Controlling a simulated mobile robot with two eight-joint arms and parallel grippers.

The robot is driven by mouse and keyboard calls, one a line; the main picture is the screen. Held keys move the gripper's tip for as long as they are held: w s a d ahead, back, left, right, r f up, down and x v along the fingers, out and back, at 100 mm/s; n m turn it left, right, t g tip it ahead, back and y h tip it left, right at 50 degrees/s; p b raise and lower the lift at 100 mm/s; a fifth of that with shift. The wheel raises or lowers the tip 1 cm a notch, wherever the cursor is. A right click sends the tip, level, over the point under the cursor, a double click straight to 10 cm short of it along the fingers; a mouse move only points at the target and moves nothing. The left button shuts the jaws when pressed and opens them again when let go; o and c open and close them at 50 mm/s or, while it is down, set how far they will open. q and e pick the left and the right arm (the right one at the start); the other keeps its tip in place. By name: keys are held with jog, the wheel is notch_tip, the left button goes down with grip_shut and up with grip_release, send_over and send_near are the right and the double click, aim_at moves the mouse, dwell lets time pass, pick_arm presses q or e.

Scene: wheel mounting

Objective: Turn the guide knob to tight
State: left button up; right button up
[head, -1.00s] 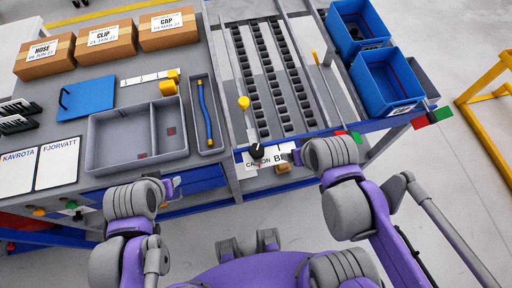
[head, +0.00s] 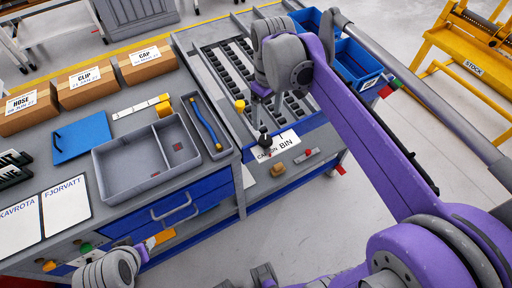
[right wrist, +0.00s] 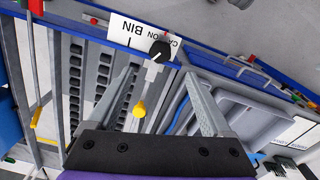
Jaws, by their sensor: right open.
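A black knob (head: 264,141) stands at the front edge of the roller lane, beside a white label (head: 284,143) reading CARTON and BIN. In the right wrist view the black knob (right wrist: 160,50) has a pale mark on it; its exact setting is hard to read. My right gripper (head: 268,100) is above the lane just behind the knob. In the right wrist view its two fingers (right wrist: 158,85) are apart and empty, with the knob beyond their tips, not touched. My left gripper (head: 142,254) is low at the left, mostly hidden by its wrist.
A yellow knob (head: 240,105) stands on the lane's left side. A grey divided tray (head: 130,187) and a narrow tray with a blue handle (head: 205,125) lie to the left. Blue bins (head: 358,66) stand behind my right arm. An orange knob (head: 278,169) sits below the label.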

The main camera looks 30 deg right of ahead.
aim_at(266, 139)
notch_tip(266, 139, down, 11)
jog(key=shift+w+r+b, duration=0.15)
jog(key=shift+b, duration=0.3)
jog(key=shift+c, duration=0.3)
grip_shut()
